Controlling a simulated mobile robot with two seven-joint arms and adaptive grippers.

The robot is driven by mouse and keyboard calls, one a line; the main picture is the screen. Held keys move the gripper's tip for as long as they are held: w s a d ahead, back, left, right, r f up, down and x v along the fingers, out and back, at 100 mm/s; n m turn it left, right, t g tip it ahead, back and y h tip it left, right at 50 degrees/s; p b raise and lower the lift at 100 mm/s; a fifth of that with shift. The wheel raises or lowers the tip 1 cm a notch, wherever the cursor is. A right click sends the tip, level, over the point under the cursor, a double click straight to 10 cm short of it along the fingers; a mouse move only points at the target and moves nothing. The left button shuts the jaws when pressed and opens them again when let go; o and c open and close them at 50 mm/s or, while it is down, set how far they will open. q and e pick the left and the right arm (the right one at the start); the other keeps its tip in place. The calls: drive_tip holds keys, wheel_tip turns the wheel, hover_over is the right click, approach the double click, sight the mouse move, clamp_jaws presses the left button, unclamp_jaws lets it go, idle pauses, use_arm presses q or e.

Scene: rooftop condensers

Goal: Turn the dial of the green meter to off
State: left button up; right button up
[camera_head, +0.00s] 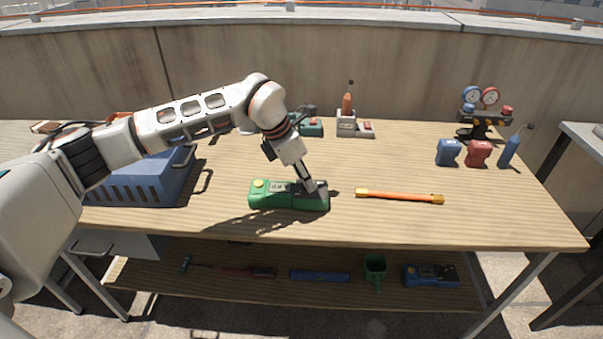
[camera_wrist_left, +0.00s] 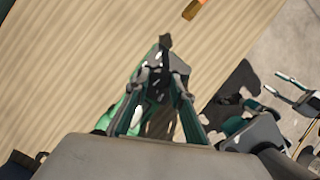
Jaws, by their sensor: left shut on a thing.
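An orange rod (camera_head: 400,196) lies right of the meter. A blue crate (camera_head: 140,182) stands at the left, under my arm. Blue and red canisters (camera_head: 478,153) and a gauge set (camera_head: 481,108) stand at the right. A lower shelf (camera_head: 380,296) holds several tools.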

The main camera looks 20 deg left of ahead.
use_arm(q)
drive_tip(key=shift+r+n+p, duration=0.5)
drive_tip(key=shift+r+p, duration=0.05)
drive_tip(key=shift+s+d+f+n+t+y+p, duration=0.15)
drive_tip(key=shift+n+t+y+p, duration=0.3)
drive_tip(key=shift+n+p, duration=0.55)
drive_tip(key=n+p, duration=0.1)
drive_tip(key=n+y+p, duration=0.1)
drive_tip(key=n, duration=0.1)
drive_tip(key=shift+d+f+p, duration=0.1)
drive_tip(key=shift+f+p, duration=0.1)
drive_tip(key=shift+p, duration=0.1)
drive_tip(key=shift+f+n+y+p, duration=0.15)
drive_tip(key=shift+n+y+p, duration=0.4)
drive_tip(key=shift+n, duration=0.55)
use_arm(e)
wheel_tip(320, 180, up, 7)
drive_tip(key=a, duration=0.1)
drive_tip(key=shift+w+a+f, duration=0.15)
drive_tip(key=shift+a, duration=0.05)
use_arm(q)
drive_tip(key=shift+t, duration=0.25)
use_arm(e)
drive_tip(key=shift+w+y, duration=0.1)
drive_tip(key=shift+y, duration=0.2)
use_arm(q)
drive_tip(key=o, duration=1.1)
drive_tip(key=shift+f, duration=0.1)
drive_tip(key=shift+o, duration=0.2)
